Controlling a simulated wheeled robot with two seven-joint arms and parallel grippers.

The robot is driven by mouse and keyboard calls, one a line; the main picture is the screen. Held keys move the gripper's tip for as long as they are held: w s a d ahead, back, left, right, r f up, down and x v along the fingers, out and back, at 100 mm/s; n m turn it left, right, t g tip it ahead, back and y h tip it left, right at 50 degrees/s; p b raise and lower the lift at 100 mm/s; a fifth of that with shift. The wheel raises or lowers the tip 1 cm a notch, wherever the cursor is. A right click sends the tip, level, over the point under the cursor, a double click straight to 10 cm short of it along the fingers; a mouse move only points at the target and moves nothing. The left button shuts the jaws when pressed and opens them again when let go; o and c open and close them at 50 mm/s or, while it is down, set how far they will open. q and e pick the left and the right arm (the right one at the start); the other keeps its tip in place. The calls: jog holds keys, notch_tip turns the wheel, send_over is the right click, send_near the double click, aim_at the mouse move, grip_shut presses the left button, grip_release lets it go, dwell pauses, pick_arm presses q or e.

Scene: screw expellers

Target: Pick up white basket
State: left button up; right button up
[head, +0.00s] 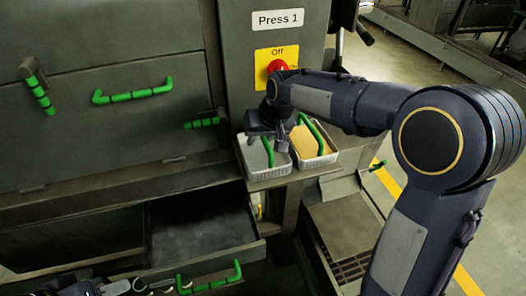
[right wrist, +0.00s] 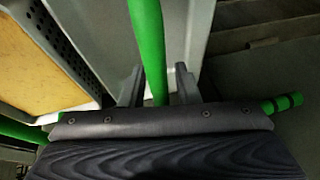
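A white basket (head: 268,174) with a green handle and a pale grey inside stands on a small ledge below the red button in the head view. My right gripper (head: 268,142) is over this basket, pointing down. In the right wrist view, the green handle (right wrist: 148,45) passes between the two fingers of the right gripper (right wrist: 158,86). The fingers are apart, with a gap showing beside the handle. Part of my left gripper (head: 118,288) shows at the bottom left edge; its fingers are not clear.
A second white basket (head: 318,161) with yellow-orange contents and a green handle stands close on the right. An open drawer (head: 205,258) with a green handle lies below left. The red button (head: 277,67) on its yellow plate (head: 262,55) is just above my right arm.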

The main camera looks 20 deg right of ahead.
grip_shut()
jog(key=shift+r, duration=0.1)
